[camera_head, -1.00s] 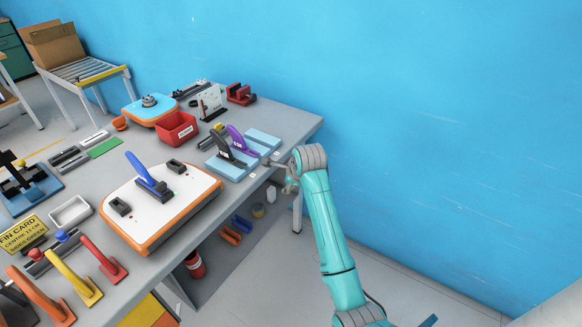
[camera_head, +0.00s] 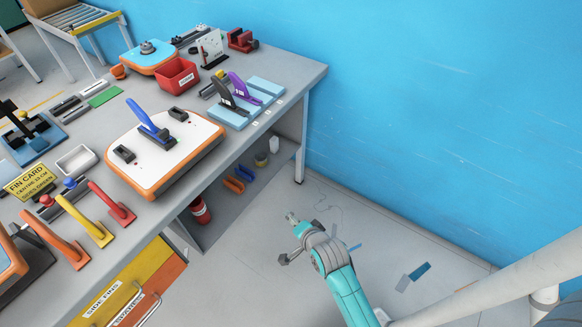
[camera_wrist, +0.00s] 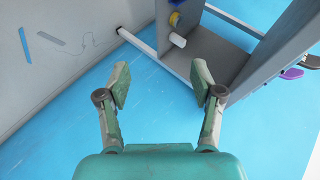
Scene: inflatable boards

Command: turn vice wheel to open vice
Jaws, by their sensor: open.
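A red vice (camera_head: 242,40) stands at the far right corner of the workbench (camera_head: 300,72), near the blue wall. It is small in the head view, and its wheel and jaw gap cannot be made out. My gripper (camera_head: 286,238) is off the bench, over the floor to the right of the bench's front side, well apart from the vice. In the wrist view my gripper (camera_wrist: 160,80) has its two fingers spread with nothing between them. The vice does not show in the wrist view.
A white board with orange edge (camera_head: 200,150), a red bin (camera_head: 176,74) and light-blue blocks with purple and black fins (camera_head: 238,90) crowd the bench. Coloured levers (camera_head: 92,225) stand at the front left. A shelf (camera_head: 235,205) lies below. Floor right of the bench is mostly clear.

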